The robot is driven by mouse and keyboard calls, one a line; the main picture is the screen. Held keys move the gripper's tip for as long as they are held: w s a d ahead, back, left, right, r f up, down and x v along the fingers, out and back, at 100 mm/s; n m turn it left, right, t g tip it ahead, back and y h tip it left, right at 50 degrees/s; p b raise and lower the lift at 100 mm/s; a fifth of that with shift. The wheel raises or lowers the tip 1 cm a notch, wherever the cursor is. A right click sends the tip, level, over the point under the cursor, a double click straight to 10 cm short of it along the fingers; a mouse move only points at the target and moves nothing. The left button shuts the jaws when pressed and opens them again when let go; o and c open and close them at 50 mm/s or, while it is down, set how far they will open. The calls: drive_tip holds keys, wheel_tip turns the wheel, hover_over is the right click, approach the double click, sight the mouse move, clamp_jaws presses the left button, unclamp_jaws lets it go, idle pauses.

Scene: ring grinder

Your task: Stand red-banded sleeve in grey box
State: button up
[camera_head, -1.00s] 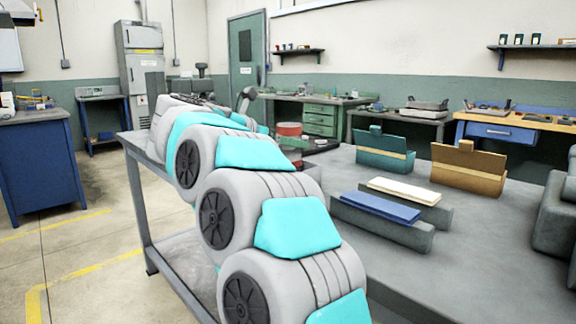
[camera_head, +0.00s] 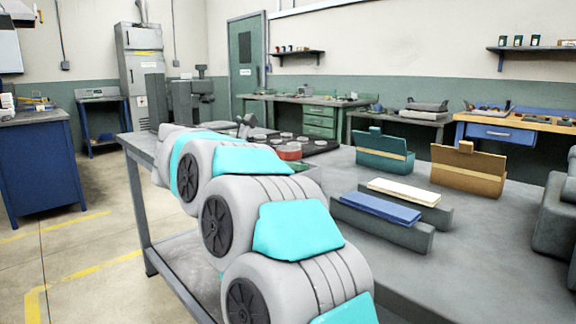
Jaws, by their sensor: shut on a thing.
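The red-banded sleeve (camera_head: 289,153) shows as a red band with a pale top, just beyond my arm at the near left of a dark tray. Its lower part is hidden, so I cannot tell whether it touches anything beneath. My gripper (camera_head: 245,124) shows only as a small grey part above the arm; its fingertips are mostly hidden. The sleeve moves along with it, so it is shut on the sleeve. I cannot pick out the grey box with certainty.
The dark tray (camera_head: 325,146) holds several grey round pieces. A teal holder (camera_head: 384,155), a brown holder (camera_head: 468,170), a white-topped block (camera_head: 404,192) and a blue-topped block (camera_head: 381,208) stand on the grey bench (camera_head: 470,255). Dark grey machinery (camera_head: 183,100) stands behind my arm.

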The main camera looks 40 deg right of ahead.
drive_tip(key=o, duration=1.5)
drive_tip(key=shift+r+p, duration=0.15)
drive_tip(key=shift+p, duration=0.15)
drive_tip(key=b+v, duration=0.2)
drive_tip(key=v, duration=1)
